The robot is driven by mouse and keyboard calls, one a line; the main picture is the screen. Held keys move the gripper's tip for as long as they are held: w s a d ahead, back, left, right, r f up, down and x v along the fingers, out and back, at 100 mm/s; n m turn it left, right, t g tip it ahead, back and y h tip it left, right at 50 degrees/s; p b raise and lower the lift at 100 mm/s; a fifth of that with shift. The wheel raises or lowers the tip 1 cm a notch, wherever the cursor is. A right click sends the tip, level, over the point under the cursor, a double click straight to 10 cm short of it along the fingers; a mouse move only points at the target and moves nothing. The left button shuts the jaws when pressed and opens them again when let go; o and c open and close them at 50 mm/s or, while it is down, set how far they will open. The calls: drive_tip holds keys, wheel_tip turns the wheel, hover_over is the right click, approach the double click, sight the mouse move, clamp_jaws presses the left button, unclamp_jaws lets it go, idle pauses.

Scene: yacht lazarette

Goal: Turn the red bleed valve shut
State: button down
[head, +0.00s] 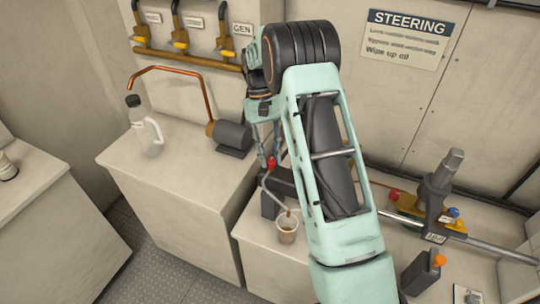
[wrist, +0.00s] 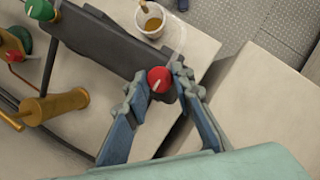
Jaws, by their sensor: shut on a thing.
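The red bleed valve (wrist: 159,79) is a round red knob with a pale line across its top, on a dark grey block (wrist: 108,50). In the wrist view my gripper (wrist: 159,86) has one finger on each side of the knob, shut on it. In the head view the red valve (head: 271,163) shows small below my gripper (head: 266,147), partly hidden by the fingers. A clear tube runs from beside the valve to a cup (head: 287,236) of amber fluid, which also shows in the wrist view (wrist: 150,27).
A white bottle (head: 148,135) and a dark pump (head: 232,137) stand on the left counter. A steering cylinder with red and blue knobs (head: 453,212) lies right of my arm. A green knob (wrist: 40,9) and brass fitting (wrist: 55,106) sit left of the valve. A gap separates the counters.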

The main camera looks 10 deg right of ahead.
drive_tip(key=c, duration=1.7)
unclamp_jaws()
drive_tip(key=shift+o, duration=0.2)
drive_tip(key=shift+r, duration=0.1)
drive_tip(key=v, duration=1.1)
drive_tip(key=shift+w+r, duration=0.25)
drive_tip(key=shift+r, duration=0.1)
drive_tip(key=shift+s+a, duration=0.1)
